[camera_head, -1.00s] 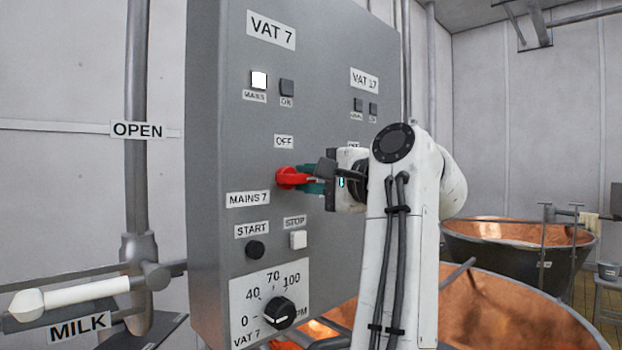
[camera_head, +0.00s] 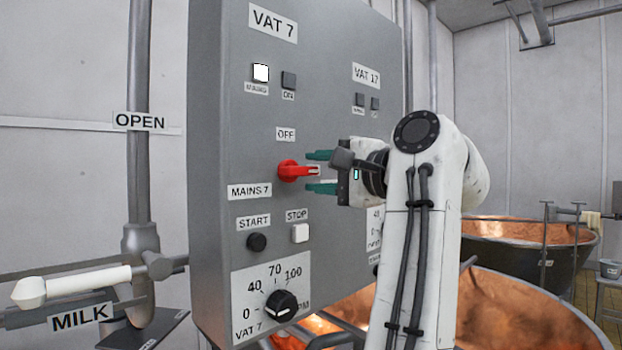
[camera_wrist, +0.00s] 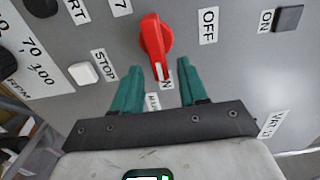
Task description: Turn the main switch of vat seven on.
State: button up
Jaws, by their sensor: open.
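The red main switch (camera_head: 291,171) is on the grey panel under the VAT 7 sign, above the MAINS 7 label (camera_head: 249,191). Its handle points right, away from the OFF label (camera_head: 286,134) above it. In the wrist view the red handle (camera_wrist: 152,34) points down towards a label (camera_wrist: 168,85) that is partly hidden and ends in N. My gripper (camera_head: 309,172) is open, with one green finger above and one below the handle's tip. The fingers stand apart from the handle. The white MAINS lamp (camera_head: 261,73) looks lit; the ON lamp (camera_head: 288,80) is dark.
START (camera_head: 256,242) and STOP (camera_head: 299,233) buttons and a speed knob (camera_head: 282,305) sit below the switch. VAT 17 lamps (camera_head: 360,100) are on the panel's right. A milk valve handle (camera_head: 75,286) is at left. Copper vats (camera_head: 510,310) stand at right.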

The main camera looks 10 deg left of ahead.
jog(key=b+v, duration=0.2)
jog(key=v, duration=0.6)
jog(key=shift+s+b, duration=0.15)
jog(key=shift+b, duration=0.2)
jog(key=shift+d+f, duration=0.1)
